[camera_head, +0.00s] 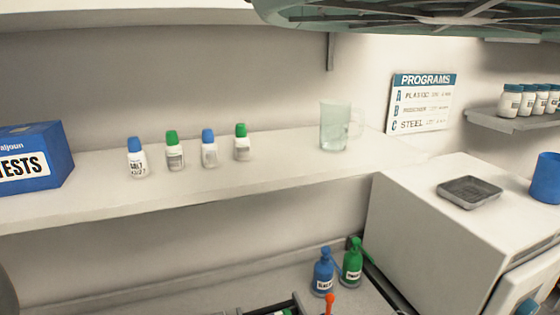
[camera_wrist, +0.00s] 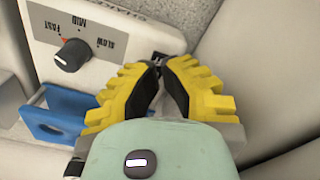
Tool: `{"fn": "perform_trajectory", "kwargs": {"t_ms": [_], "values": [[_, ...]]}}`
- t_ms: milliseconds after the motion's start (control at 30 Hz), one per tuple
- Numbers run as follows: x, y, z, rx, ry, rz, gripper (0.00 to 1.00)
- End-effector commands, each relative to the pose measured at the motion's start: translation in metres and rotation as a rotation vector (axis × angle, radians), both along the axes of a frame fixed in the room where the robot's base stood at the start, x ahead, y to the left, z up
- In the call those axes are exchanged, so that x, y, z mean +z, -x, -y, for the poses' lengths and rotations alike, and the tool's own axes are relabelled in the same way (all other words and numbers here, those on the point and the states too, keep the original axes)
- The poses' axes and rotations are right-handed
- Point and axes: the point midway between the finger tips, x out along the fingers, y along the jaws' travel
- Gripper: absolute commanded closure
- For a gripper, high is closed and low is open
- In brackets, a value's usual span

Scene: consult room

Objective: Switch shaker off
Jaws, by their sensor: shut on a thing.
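In the wrist view, the shaker's pale panel (camera_wrist: 107,68) shows a dark round knob (camera_wrist: 72,55) with FAST, MID and SLOW around it. The red pointer mark is on the FAST side. My gripper (camera_wrist: 163,68), with yellow fingers and dark pads, is at the panel's right end. Its fingertips are closed together at a small dark part (camera_wrist: 163,57) there, which looks like a switch. The fingers hide most of it, so its position cannot be told. The gripper and the shaker's panel cannot be made out in the head view.
A blue bracket (camera_wrist: 60,113) sticks out below the knob, left of my gripper. In the head view, several small bottles (camera_head: 175,155) and a clear jug (camera_head: 334,128) stand on a shelf. Blue (camera_head: 323,275) and green (camera_head: 352,262) bottles stand on the counter below, beside a white machine (camera_head: 430,230).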

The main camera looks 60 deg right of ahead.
Motion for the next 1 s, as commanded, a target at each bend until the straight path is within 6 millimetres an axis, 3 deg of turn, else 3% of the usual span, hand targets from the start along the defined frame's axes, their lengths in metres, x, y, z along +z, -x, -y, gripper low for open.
{"fn": "perform_trajectory", "kwargs": {"t_ms": [533,1000], "values": [[0.046,0.0,0.001,-0.003,0.0,0.0,1.0],[0.048,0.0,0.001,-0.003,0.0,-0.001,1.0]]}}
